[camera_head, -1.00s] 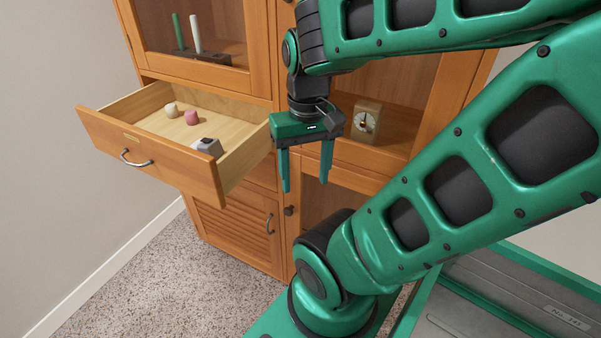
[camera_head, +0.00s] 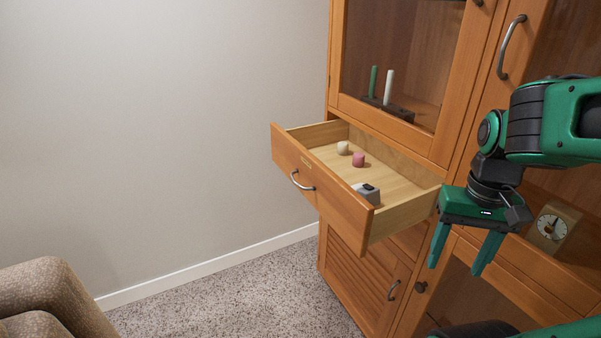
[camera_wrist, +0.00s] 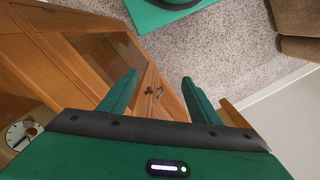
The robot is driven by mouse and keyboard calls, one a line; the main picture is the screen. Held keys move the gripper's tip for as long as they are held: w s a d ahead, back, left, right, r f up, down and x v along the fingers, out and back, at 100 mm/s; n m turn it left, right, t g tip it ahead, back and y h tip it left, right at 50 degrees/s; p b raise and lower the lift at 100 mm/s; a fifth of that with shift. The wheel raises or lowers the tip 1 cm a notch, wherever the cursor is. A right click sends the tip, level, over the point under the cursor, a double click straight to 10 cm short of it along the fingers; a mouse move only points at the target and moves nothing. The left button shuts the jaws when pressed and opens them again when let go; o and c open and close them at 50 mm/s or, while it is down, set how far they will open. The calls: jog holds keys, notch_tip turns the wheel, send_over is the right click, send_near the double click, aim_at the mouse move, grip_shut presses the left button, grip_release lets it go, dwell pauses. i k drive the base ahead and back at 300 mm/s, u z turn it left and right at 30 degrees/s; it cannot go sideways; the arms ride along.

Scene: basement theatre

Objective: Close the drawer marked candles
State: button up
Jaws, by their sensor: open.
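The open wooden drawer (camera_head: 330,190) juts out of the cabinet in the head view, with a curved metal handle (camera_head: 301,181) and a small label plate (camera_head: 306,163) on its front; the label is too small to read. A cream item, a pink item (camera_head: 358,159) and a grey box-like item (camera_head: 368,193) lie in it. My green gripper (camera_head: 458,252) is to the right of the drawer, in front of the cabinet, fingers pointing down, open and empty. In the wrist view both fingers (camera_wrist: 157,95) are apart with nothing between them.
The cabinet (camera_head: 385,255) has a louvred door below and glass doors above, with green and white candles (camera_head: 388,88) behind glass. A clock (camera_head: 551,228) sits at the right. A brown armchair (camera_head: 50,300) stands at lower left. Carpet in front of the drawer is clear.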

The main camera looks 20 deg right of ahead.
aim_at(307, 155)
jog(key=z, duration=0.2)
jog(key=k, duration=0.95)
jog(key=u, duration=0.5)
jog(key=i, duration=1.5)
